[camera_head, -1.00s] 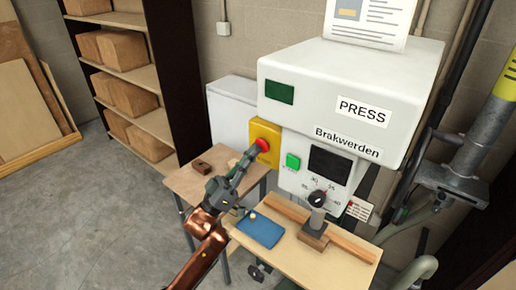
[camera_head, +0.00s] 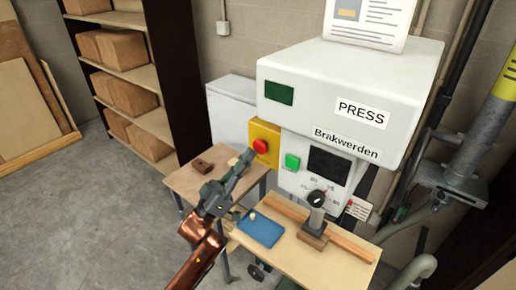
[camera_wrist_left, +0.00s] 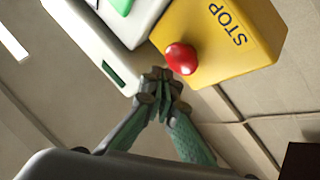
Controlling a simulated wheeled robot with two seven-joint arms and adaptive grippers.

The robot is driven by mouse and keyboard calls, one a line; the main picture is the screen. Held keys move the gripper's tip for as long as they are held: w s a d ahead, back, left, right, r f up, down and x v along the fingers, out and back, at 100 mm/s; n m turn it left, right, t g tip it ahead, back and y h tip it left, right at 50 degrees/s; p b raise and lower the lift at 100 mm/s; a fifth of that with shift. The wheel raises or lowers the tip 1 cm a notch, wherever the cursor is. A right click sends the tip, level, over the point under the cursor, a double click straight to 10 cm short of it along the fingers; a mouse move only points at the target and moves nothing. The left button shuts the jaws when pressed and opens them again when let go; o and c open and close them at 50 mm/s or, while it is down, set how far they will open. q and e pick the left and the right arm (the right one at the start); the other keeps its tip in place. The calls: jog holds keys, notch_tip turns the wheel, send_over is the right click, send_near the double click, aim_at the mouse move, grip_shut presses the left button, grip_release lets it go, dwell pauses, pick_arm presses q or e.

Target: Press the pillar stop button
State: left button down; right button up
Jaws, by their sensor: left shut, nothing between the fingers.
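The stop button is a red mushroom head (camera_head: 261,146) on a yellow box (camera_head: 264,132) fixed to the left side of the white press. In the left wrist view the red button (camera_wrist_left: 181,58) stands out from the yellow box (camera_wrist_left: 235,40), which is marked STOP. My left gripper (camera_head: 249,156) is shut and empty, just below and left of the button in the head view. In the left wrist view its closed fingertips (camera_wrist_left: 161,76) appear beside the button's edge; a small gap shows in the head view. My right gripper is not in view.
A green button (camera_head: 292,162) and a dark screen (camera_head: 328,165) are right of the yellow box. A small wooden table (camera_head: 183,183) with a brown block is at left. A blue pad (camera_head: 261,230) lies on the press's wooden table (camera_head: 310,262).

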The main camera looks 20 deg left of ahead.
pick_arm(q)
jog(key=shift+s+a+p, duration=0.1)
jog(key=shift+s+a, duration=0.1)
jog(key=shift+s, duration=0.55)
jog(key=shift+s+a+p, duration=0.15)
jog(key=shift+s+a, duration=0.1)
jog(key=shift+s, duration=0.55)
jog(key=shift+s+a+p, duration=0.1)
jog(key=shift+s+a, duration=0.1)
jog(key=shift+s, duration=0.55)
